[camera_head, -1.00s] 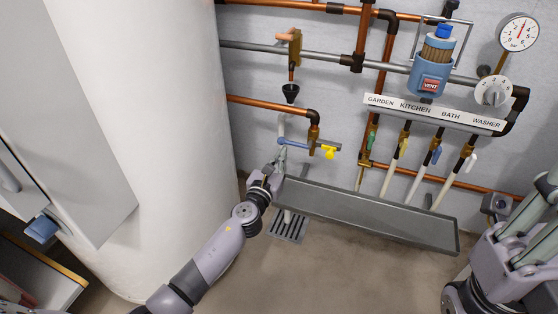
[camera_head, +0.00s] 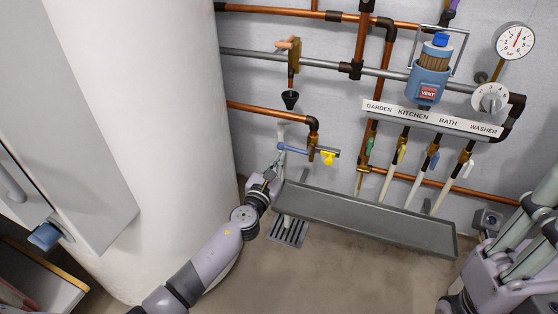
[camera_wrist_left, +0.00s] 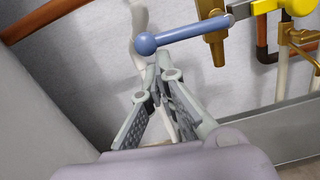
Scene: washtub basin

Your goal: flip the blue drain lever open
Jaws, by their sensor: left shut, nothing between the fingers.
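The blue drain lever (camera_head: 293,149) is a thin bar under the copper pipe, left of a yellow tap handle (camera_head: 328,158). In the left wrist view the lever (camera_wrist_left: 188,32) runs from a round ball end at left, slightly upward to a brass fitting at right. My left gripper (camera_head: 280,165) is shut and empty, just below the lever's left end. In the left wrist view its fingertips (camera_wrist_left: 160,70) are close under the ball; I cannot tell whether they touch. My right gripper (camera_head: 530,235) shows only partly at the right edge, its fingertips out of frame.
A long grey trough (camera_head: 370,219) lies right of my left gripper, with a floor grate (camera_head: 288,231) below its left end. A white cylinder (camera_head: 170,130) stands close on the left. Several labelled valves (camera_head: 433,160) and pipes line the wall.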

